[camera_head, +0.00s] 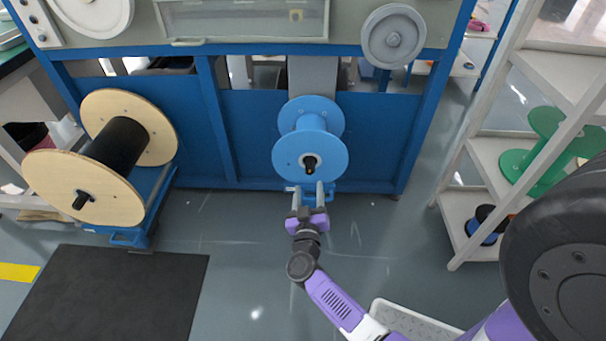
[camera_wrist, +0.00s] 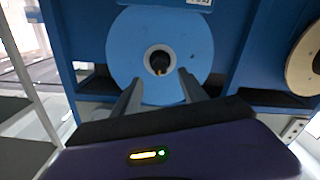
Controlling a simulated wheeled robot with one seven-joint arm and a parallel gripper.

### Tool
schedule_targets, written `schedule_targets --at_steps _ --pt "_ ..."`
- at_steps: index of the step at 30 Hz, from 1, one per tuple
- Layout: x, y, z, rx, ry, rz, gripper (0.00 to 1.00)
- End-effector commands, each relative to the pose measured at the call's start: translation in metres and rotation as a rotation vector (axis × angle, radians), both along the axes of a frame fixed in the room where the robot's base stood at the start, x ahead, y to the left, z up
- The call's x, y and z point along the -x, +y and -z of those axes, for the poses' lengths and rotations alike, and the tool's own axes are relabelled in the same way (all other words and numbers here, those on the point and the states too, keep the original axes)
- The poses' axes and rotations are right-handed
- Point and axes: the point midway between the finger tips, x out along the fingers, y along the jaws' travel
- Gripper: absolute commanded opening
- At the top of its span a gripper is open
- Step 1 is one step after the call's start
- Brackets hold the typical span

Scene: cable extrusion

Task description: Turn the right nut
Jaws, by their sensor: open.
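The right nut (camera_head: 310,164) is a small dark piece at the hub of the blue spool (camera_head: 326,151), on the front of the blue machine. In the wrist view the nut (camera_wrist: 159,61) shows as a dark knob with a brassy tip inside a pale ring, at the centre of the blue disc (camera_wrist: 125,45). My gripper (camera_head: 310,186) is open, just in front of and a little below the nut in the head view. In the wrist view its two fingers (camera_wrist: 160,85) point toward the hub, one each side, with nothing between them. I cannot tell the exact gap to the nut.
A wooden-flanged spool (camera_head: 58,187) with black cable stands at the left. A black mat (camera_head: 105,295) lies on the floor. A white shelf (camera_head: 470,185) with green spools (camera_head: 545,150) stands at the right. A pale tray (camera_head: 410,318) is by my arm.

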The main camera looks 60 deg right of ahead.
Motion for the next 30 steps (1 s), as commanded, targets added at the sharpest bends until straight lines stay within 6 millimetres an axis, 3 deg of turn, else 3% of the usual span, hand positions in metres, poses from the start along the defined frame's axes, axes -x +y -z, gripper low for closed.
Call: schedule_targets --at_steps 15,27,30 --pt "-0.026 -0.063 0.002 0.002 -0.001 -0.001 0.50" --pt "-0.029 -0.070 0.000 0.002 0.000 -0.003 0.50" --pt "-0.029 -0.069 0.000 0.002 0.000 -0.003 0.31"
